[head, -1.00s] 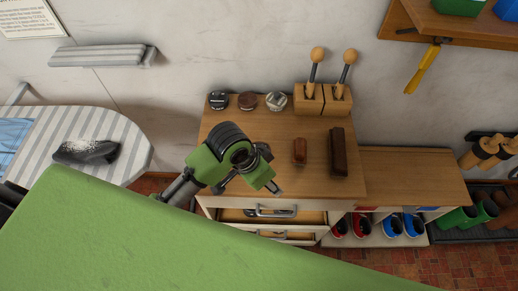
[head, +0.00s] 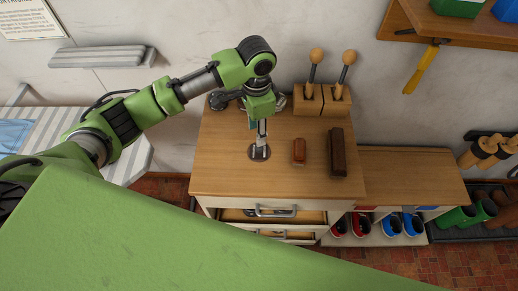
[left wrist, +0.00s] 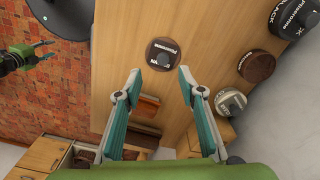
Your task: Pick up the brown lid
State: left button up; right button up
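The brown lid (left wrist: 163,53), round with a dark top and pale lettering, lies flat on the wooden cabinet top (left wrist: 120,40). It also shows in the head view (head: 259,153), partly covered by my fingers. My left gripper (left wrist: 161,82) is open and empty, pointing down above the cabinet. In the left wrist view its two fingertips are apart, just below the lid and to either side of its line. No contact with the lid is visible. My right gripper (left wrist: 38,53) shows small at the left of the left wrist view; its opening is unclear.
Black (left wrist: 291,18), brown (left wrist: 257,66) and grey (left wrist: 230,101) tins stand along the back edge. A small reddish-brown block (head: 299,151) and a long dark brown one (head: 338,152) lie to the lid's right. A drawer (head: 272,216) is open in front.

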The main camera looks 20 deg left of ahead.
pick_arm(q)
send_over(257, 149)
notch_tip(257, 149, down, 4)
jog(key=shift+f, duration=0.25)
jog(key=shift+w+f+p, duration=0.15)
jog(key=shift+f+p, duration=0.35)
jog(key=shift+f, duration=0.85)
jog(key=shift+w+f+p, duration=0.1)
jog(key=shift+f+p, duration=0.4)
jog(key=shift+f, duration=0.8)
jog(key=c, duration=0.9)
